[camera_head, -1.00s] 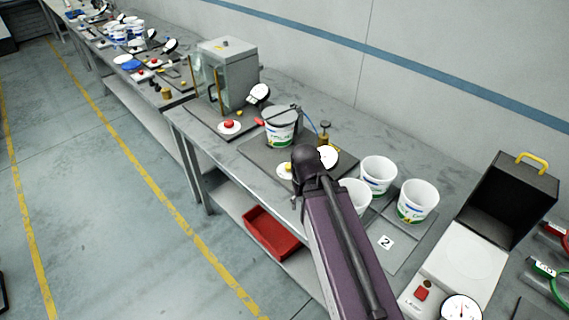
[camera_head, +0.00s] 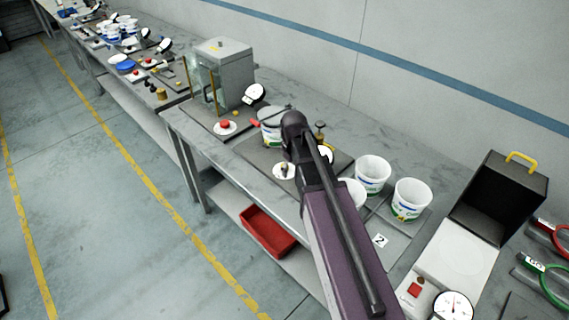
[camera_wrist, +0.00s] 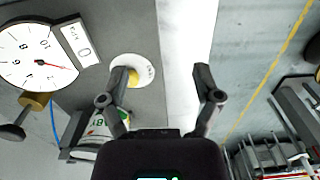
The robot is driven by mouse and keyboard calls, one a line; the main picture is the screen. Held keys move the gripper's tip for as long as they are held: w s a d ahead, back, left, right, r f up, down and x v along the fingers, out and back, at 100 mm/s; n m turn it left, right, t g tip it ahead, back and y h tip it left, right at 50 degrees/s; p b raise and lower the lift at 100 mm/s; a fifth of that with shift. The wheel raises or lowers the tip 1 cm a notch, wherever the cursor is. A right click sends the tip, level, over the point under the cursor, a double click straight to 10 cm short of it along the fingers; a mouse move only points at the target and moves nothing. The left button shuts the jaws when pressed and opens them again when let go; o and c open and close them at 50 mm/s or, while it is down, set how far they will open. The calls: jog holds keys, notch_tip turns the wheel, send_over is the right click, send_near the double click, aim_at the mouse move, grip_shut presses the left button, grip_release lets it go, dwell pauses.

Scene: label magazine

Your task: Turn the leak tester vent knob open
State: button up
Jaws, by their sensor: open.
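The leak tester sits on a dark plate (camera_head: 252,153) on the bench, with a lidded white tub (camera_head: 271,131) on it. A yellow knob or button on a white disc (camera_head: 284,171) is at the plate's front edge; in the wrist view the yellow part (camera_wrist: 134,76) is partly behind my left finger. A brass fitting with a dark handle (camera_wrist: 36,102) and blue hose stands beside the round gauge (camera_wrist: 30,58). I cannot tell which of these is the vent knob. My gripper (camera_wrist: 162,72) is open and empty above the plate's front edge, its fingers straddling that edge.
A grey cabinet (camera_head: 222,75) and a red button (camera_head: 225,125) are to the left. A red bin (camera_head: 268,230) is on the lower shelf. The floor in front is clear.

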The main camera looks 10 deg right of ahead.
jog(key=w+r+n+p, duration=0.2)
jog(key=w+n, duration=0.4)
jog(key=w, duration=0.6)
jog(key=shift+w+r+n, duration=0.3)
jog(key=shift+w+r, duration=0.05)
jog(key=shift+w, duration=0.05)
jog(key=shift+f, duration=0.15)
notch_tip(320, 180, down, 14)
jog(key=b, duration=1.3)
jog(key=shift+r+b, duration=0.2)
jog(key=shift+b, duration=0.1)
jog(key=shift+c, duration=0.2)
grip_shut()
